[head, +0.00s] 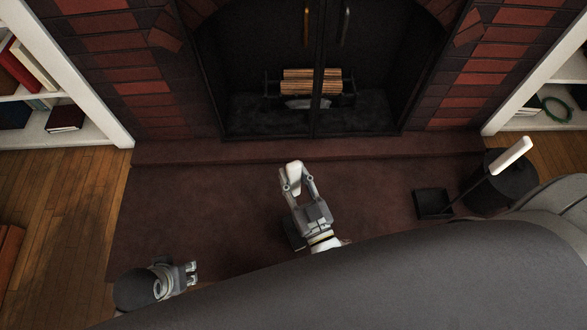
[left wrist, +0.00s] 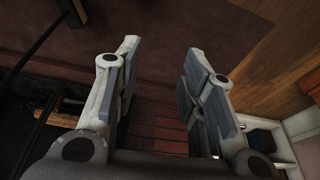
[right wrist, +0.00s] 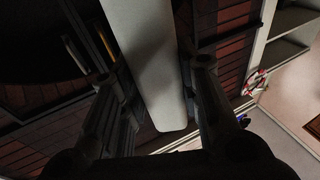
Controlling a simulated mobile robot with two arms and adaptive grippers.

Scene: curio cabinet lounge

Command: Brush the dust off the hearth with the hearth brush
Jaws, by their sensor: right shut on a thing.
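The hearth (head: 200,215) is a dark red-brown slab in front of the fireplace. My right gripper (head: 296,178) is over its middle, shut on a white handle (head: 293,174), which I take for the hearth brush. The handle fills the space between the fingers in the right wrist view (right wrist: 150,60). A dark piece (head: 293,236) shows beside the right wrist; I cannot tell whether it is the bristles. My left gripper (head: 192,273) is open and empty near the hearth's front left; its spread fingers show in the left wrist view (left wrist: 160,85). I cannot make out any dust.
A dark dustpan (head: 432,203) with a white upright handle (head: 512,155) is at the hearth's right, beside a black bucket (head: 500,190). The fireplace holds logs (head: 310,82) behind dark doors. White bookshelves (head: 85,125) stand at both sides. The hearth's left part is clear.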

